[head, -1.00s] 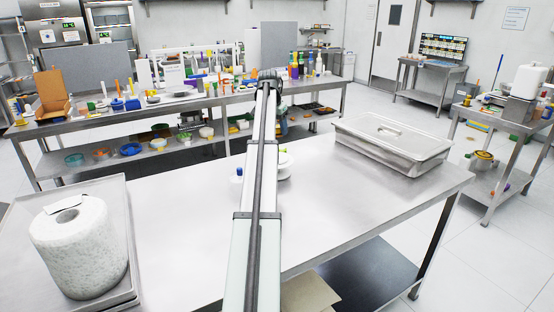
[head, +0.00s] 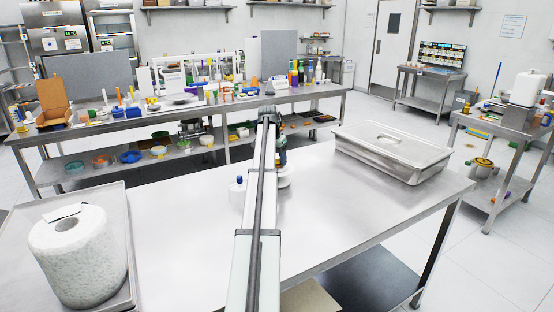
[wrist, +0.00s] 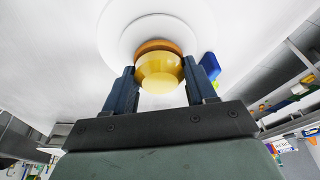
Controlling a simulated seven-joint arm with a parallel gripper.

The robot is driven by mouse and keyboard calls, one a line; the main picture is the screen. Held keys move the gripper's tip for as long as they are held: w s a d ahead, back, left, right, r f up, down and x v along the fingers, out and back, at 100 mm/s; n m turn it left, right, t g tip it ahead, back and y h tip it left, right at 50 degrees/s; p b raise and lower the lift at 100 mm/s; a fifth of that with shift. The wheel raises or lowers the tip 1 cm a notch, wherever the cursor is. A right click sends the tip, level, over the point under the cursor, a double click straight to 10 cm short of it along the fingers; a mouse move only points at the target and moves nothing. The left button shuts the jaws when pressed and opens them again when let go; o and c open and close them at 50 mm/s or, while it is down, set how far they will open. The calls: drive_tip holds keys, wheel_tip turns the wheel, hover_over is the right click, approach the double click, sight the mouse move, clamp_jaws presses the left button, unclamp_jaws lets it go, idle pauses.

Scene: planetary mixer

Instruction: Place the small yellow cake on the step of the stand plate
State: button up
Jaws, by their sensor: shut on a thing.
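The small yellow cake (wrist: 160,72), with an orange-brown band, is between the two dark fingers of my gripper (wrist: 162,88) in the wrist view. My gripper is shut on it. The white round stand plate (wrist: 125,45) with its raised step lies right beyond the cake in that view. Whether the cake touches the step cannot be told. In the head view my arm hides most of the stand plate; only a white edge (head: 286,182) shows to the right of the arm. The cake cannot be made out there.
A lidded steel pan (head: 390,150) is at the table's right and a tray (head: 122,215) with a white roll (head: 75,255) at the left. The steel table (head: 340,215) between is mostly clear.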

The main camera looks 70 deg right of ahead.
drive_tip(key=shift+f, duration=0.35)
drive_tip(key=o, duration=1)
drive_tip(key=shift+o, duration=0.2)
drive_tip(key=shift+r, duration=0.15)
drive_tip(key=v, duration=1.2)
